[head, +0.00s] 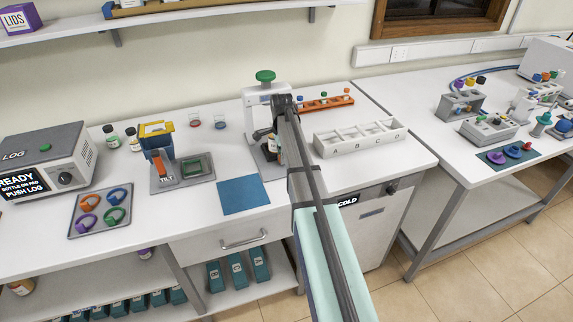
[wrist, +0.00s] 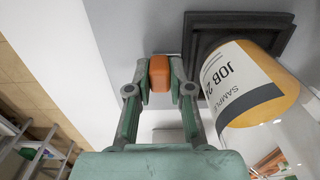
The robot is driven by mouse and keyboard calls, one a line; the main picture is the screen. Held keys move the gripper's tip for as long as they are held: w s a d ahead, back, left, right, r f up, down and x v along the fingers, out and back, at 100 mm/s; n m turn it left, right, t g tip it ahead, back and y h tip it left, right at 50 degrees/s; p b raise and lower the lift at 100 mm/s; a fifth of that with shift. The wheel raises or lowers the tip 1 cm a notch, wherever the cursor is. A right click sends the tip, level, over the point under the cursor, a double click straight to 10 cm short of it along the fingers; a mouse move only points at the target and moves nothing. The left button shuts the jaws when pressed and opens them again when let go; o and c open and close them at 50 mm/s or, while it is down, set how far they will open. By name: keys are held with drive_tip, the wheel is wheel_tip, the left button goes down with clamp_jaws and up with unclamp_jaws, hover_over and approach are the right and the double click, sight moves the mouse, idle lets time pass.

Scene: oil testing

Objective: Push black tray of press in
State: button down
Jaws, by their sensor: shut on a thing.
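The white press (head: 252,98) with a green knob on top stands at the back of the bench in the head view. My arm covers much of it. The black tray (wrist: 198,22) shows in the wrist view as a dark square with a raised rim. A bottle (wrist: 245,80) with a yellow band and a label reading JOB and SAMPLE is at the tray. An orange block (wrist: 160,72), apparently the tray's handle, is beside the tray's left edge. My gripper (wrist: 161,75) is shut on this block. Whether block and tray join is hard to see.
A blue mat (head: 243,195) lies in front of the press. A white rack (head: 360,139) marked A to D stands to the right, with an orange rack (head: 325,104) behind it. A tilt stand (head: 158,160) is to the left.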

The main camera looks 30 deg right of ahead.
sight(276, 145)
drive_tip(key=w, duration=0.7)
drive_tip(key=shift+d, duration=0.35)
drive_tip(key=shift+s, duration=0.1)
drive_tip(key=c, duration=1.3)
unclamp_jaws()
drive_tip(key=shift+r, duration=0.1)
wheel_tip(276, 145, up, 12)
drive_tip(key=shift+f, duration=0.1)
